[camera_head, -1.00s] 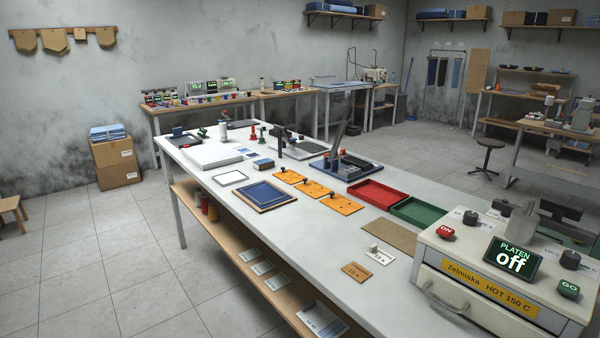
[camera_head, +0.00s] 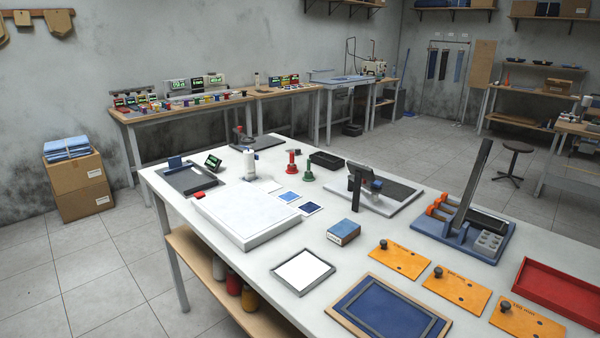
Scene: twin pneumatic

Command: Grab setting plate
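Three flat orange plates lie in a row on the white table, each with a dark knob, small holes and printing too small to read. They are the left orange plate (camera_head: 400,258), the middle orange plate (camera_head: 456,292) and the right orange plate (camera_head: 526,322). They look like setting plates, but I cannot tell which one is named. Neither of my grippers shows in the head view.
The white table (camera_head: 240,290) also bears a blue framed panel (camera_head: 390,310), a small blue box (camera_head: 343,232), a red tray (camera_head: 560,288) and a blue fixture with an upright lever (camera_head: 465,215). A white slab (camera_head: 247,213) lies to the left.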

